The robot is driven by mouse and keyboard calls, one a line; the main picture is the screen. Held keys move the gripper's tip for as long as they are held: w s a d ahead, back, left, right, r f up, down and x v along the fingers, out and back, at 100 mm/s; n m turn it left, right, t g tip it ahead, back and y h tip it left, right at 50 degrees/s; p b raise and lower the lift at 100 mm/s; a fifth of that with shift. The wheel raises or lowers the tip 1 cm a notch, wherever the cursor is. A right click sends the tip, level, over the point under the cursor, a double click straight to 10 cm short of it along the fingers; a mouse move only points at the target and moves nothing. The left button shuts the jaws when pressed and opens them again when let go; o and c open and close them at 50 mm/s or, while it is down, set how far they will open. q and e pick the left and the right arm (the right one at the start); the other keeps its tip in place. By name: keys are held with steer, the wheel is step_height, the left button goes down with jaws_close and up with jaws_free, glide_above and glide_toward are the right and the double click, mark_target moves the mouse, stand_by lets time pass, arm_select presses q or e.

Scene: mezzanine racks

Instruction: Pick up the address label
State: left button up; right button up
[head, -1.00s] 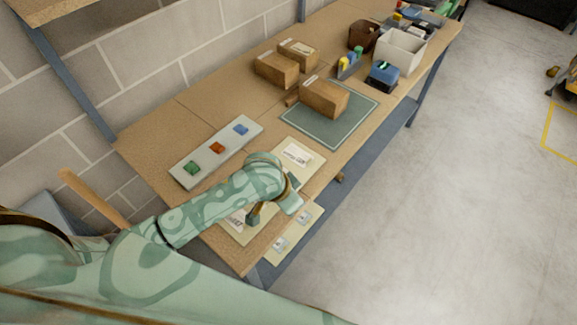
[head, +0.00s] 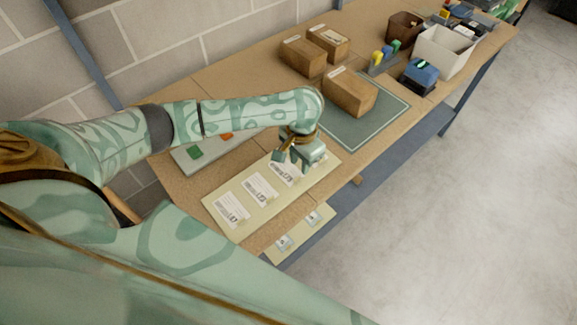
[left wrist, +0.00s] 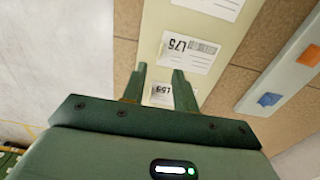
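A pale yellow sheet (head: 238,222) on the bench carries three white address labels with barcodes: a near one (head: 231,209), a middle one (head: 261,187) and a far one (head: 287,173). My left gripper (head: 291,160) is over the far end of the sheet and partly covers the far label. In the left wrist view my left gripper (left wrist: 160,72) is open, with its fingers apart and nothing visibly held. The label marked L59 (left wrist: 161,91) shows between the fingers, partly hidden. The label marked L75 (left wrist: 187,50) lies beyond the fingertips. My right gripper is out of view.
A grey strip (head: 182,160) with coloured blocks lies behind the sheet, partly under my left arm. Cardboard boxes (head: 350,92) stand farther along, one on a green mat (head: 380,122). A white bin (head: 441,52) is beyond.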

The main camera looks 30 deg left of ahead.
mark_target(298, 180)
arm_select(q)
steer(key=shift+s+f, duration=0.1)
steer(key=shift+f, duration=0.45)
step_height(298, 180, down, 5)
steer(key=b, duration=0.2)
steer(key=shift+b, duration=0.3)
steer(key=shift+r, duration=0.1)
jaws_close()
